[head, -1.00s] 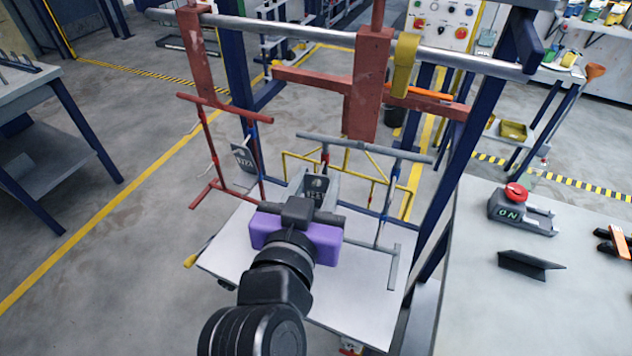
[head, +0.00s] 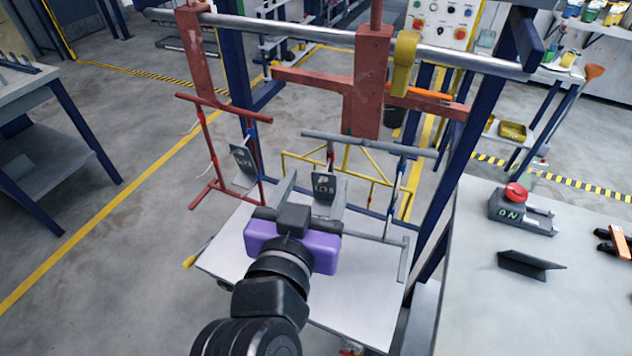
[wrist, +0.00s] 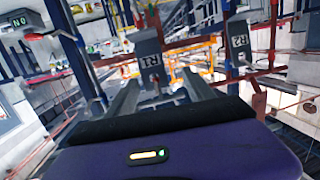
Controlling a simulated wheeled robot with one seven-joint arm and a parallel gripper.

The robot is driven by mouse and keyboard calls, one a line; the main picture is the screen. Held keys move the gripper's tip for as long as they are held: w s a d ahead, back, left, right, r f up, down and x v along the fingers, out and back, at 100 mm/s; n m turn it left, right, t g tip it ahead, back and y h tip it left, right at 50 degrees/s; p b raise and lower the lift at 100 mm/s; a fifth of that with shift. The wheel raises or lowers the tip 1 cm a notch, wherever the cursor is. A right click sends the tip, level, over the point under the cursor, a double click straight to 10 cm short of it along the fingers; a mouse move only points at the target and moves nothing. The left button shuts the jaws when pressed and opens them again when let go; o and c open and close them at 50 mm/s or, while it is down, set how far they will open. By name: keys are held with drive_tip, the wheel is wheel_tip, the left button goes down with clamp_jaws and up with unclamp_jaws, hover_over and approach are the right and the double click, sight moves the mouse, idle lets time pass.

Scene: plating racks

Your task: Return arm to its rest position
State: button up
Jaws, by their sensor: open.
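My gripper (head: 308,197) has a purple and black body. Its two grey fingers are spread apart, on either side of a dark labelled plate (head: 323,187) in the head view. In the wrist view the fingers (wrist: 155,98) point toward this plate (wrist: 149,62), which hangs on the rack beyond them. Nothing shows held between the fingers. A second labelled plate (head: 243,163) hangs on the red rack at left and also shows in the wrist view (wrist: 239,42).
A red rack (head: 203,130) and a grey rack (head: 365,145) hang from a long bar (head: 300,34) over a white board (head: 345,300). Blue posts stand around them. A table at right holds a red-button box (head: 520,212) and a black angled piece (head: 530,264).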

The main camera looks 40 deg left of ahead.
drive_tip(key=b+v, duration=0.1)
drive_tip(key=v, duration=0.5)
drive_tip(key=shift+s, duration=0.3)
drive_tip(key=shift+r, duration=0.15)
wheel_tip(320, 180, up, 4)
drive_tip(key=s+a+n+y, duration=0.1)
drive_tip(key=a+n+y, duration=0.1)
drive_tip(key=a+y, duration=0.1)
drive_tip(key=s+d+f+t, duration=0.1)
drive_tip(key=d+f, duration=0.4)
drive_tip(key=d, duration=0.3)
drive_tip(key=s+d+f, duration=0.2)
drive_tip(key=d+f, duration=0.2)
drive_tip(key=d, duration=0.5)
drive_tip(key=s+d+f+t, duration=0.1)
drive_tip(key=d+f, duration=0.4)
drive_tip(key=d, duration=0.3)
drive_tip(key=s+d+f+m+g+h, duration=0.1)
drive_tip(key=s+d+f+m+h, duration=0.2)
drive_tip(key=s+d, duration=0.4)
drive_tip(key=s+d+f+m+g+h, duration=0.1)
drive_tip(key=s+d+f+m+h, duration=0.2)
drive_tip(key=s+d+h, duration=0.3)
drive_tip(key=d+f, duration=0.1)
drive_tip(key=d, duration=0.4)
drive_tip(key=shift+s+m+h, duration=0.3)
drive_tip(key=shift+s+m, duration=0.1)
